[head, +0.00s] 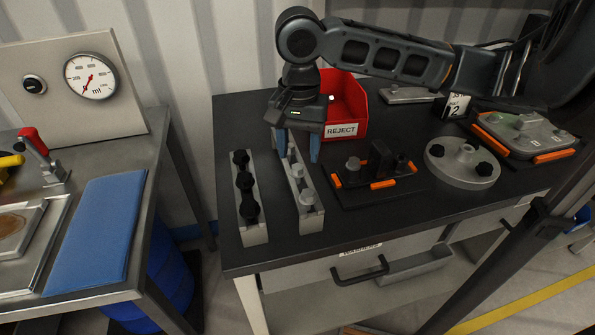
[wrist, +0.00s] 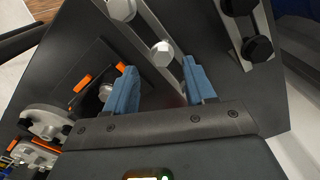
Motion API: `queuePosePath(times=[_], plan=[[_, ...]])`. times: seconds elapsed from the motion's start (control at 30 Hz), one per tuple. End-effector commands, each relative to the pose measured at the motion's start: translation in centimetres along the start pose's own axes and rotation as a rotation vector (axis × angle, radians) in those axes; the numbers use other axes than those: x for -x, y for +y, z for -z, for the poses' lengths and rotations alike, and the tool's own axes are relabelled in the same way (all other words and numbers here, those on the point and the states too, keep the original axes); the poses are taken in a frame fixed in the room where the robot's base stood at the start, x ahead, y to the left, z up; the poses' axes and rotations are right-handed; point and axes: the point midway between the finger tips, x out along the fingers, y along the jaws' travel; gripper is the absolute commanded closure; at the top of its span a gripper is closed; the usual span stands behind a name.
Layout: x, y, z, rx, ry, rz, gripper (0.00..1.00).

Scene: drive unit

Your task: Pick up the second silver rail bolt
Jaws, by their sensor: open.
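A pale grey rail (head: 313,221) on the dark table carries silver bolts in a row. The near silver bolt (head: 307,197) stands at its front end, and a middle silver bolt (head: 297,170) stands behind it. In the wrist view these are the upper silver bolt (wrist: 122,8) and the lower one (wrist: 163,53). My gripper (head: 298,159) points down over the rail's far part, with its blue fingers apart and nothing visible between them. In the wrist view the gripper's fingertips (wrist: 160,64) lie on either side of the rail. The rail's far end is partly hidden by the gripper.
A second rail (head: 252,235) with black bolts stands to the left. A black plate (head: 350,198) with orange clips and a silver bolt (head: 353,163) is close on the right, beside a round grey flange (head: 452,176). A red reject bin (head: 349,101) is behind.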

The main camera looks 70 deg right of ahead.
Motion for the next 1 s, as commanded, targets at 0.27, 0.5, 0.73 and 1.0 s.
queuePosePath(times=[0.27,0.5,0.73,1.0], plan=[[-3.5,-0.3,0.0,0.000,0.000,0.001,0.46],[-3.8,-0.3,0.0,0.001,0.000,0.002,0.46],[-3.8,-0.3,0.0,0.001,0.000,0.002,0.64],[-3.8,-0.3,0.0,0.001,0.000,0.002,0.90]])
